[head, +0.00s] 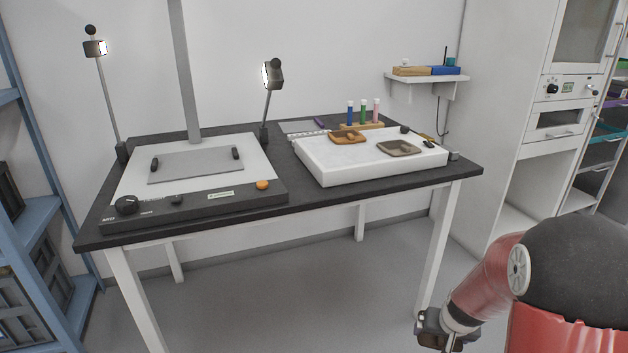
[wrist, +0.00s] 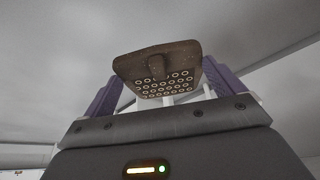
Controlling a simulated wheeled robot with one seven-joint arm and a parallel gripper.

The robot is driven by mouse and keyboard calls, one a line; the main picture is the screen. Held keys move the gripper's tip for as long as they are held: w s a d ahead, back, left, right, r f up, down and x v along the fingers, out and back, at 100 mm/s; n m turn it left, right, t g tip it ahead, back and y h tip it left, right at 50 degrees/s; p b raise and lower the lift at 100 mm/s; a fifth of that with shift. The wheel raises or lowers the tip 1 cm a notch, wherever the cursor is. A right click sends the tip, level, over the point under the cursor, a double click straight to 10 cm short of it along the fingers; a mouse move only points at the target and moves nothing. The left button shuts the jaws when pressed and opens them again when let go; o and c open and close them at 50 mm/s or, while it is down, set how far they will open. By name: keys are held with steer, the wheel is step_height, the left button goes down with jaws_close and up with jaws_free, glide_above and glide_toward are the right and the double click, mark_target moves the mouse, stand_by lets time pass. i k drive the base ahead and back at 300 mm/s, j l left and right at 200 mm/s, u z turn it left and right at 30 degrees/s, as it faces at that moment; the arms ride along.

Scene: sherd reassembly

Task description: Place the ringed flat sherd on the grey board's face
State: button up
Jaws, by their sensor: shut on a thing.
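The ringed flat sherd (wrist: 158,72) is brown with rows of pale rings and a raised knob on its face. It sits between the purple fingers of my gripper (wrist: 163,88), which is shut on it. In the head view my gripper (head: 434,330) hangs low at the bottom right, in front of the table and below its top; I cannot make out the sherd there. The grey board (head: 195,168) lies flat on the copy stand on the left of the table, far from my gripper. Two small black pieces stand at its left and right ends; its middle is bare.
A white tray (head: 345,172) on the table's right holds an orange-brown piece (head: 350,137) and a grey-brown piece (head: 398,148). Two lamps (head: 273,74) and a column (head: 184,70) rise around the board. The stand has a black knob (head: 126,205) and an orange button (head: 262,184) in front.

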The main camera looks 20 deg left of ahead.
mark_target(196, 161)
steer(key=k+j, duration=0.1)
steer(key=j, duration=0.3)
steer(key=k+j+z, duration=0.15)
steer(key=j, duration=0.25)
steer(key=k+j, duration=0.1)
steer(key=j, duration=0.25)
steer(key=k+j+z, duration=0.1)
steer(key=j, duration=0.3)
steer(key=k+j+z, duration=0.1)
steer(key=j, duration=0.25)
steer(key=k+j, duration=0.25)
steer(key=j+z, duration=0.05)
steer(key=j, duration=0.05)
